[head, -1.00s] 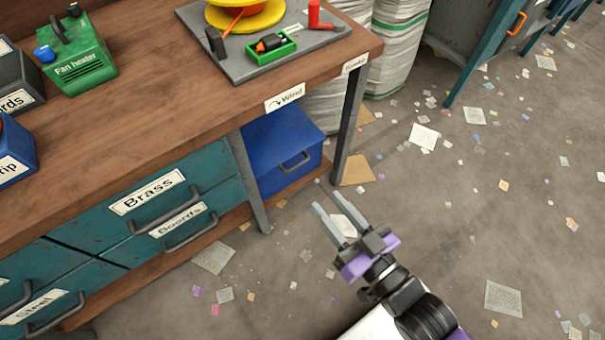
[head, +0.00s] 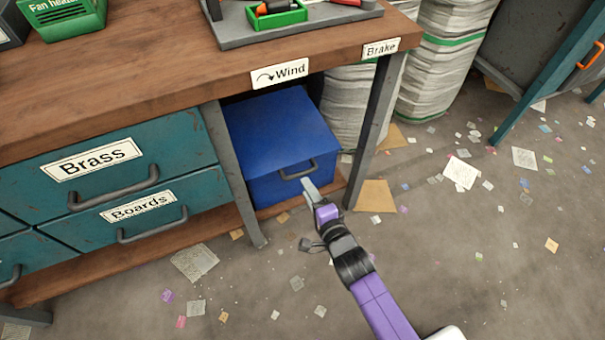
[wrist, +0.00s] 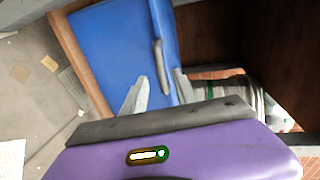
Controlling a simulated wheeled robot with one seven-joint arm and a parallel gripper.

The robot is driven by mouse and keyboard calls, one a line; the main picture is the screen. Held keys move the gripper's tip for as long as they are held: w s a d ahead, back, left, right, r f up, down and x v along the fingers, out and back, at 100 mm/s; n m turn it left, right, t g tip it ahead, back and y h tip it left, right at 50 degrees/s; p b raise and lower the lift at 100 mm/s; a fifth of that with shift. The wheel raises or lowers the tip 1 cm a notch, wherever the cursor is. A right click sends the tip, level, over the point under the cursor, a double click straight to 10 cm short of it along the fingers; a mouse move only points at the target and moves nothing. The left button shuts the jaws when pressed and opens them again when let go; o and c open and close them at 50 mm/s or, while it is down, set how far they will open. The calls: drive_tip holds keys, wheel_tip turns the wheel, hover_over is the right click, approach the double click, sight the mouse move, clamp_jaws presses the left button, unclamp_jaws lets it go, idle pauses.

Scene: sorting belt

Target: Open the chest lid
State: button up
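The blue chest (head: 275,130) stands on the low shelf under the workbench, with its lid down. Its dark grey bar handle (head: 298,171) is on the front face. In the wrist view the chest (wrist: 112,45) fills the upper middle, and the handle (wrist: 158,55) lies lengthwise ahead of my fingers. My gripper (head: 309,187) is just in front of and below the handle. In the wrist view my gripper (wrist: 160,76) has its two fingers apart, one to each side of the handle's line. I cannot tell whether they touch it.
A bench leg (head: 376,130) stands close to the right of the chest, another (head: 232,175) to its left. The bench top (head: 150,60) overhangs it. Drawers (head: 110,165) are to the left, white sacks (head: 445,60) behind right. The floor in front holds only scattered paper.

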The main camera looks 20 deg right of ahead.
sight(298, 173)
drive_tip(key=shift+b+x, duration=1.6)
drive_tip(key=shift+x, duration=2.3)
drive_tip(key=shift+c, duration=0.4)
clamp_jaws()
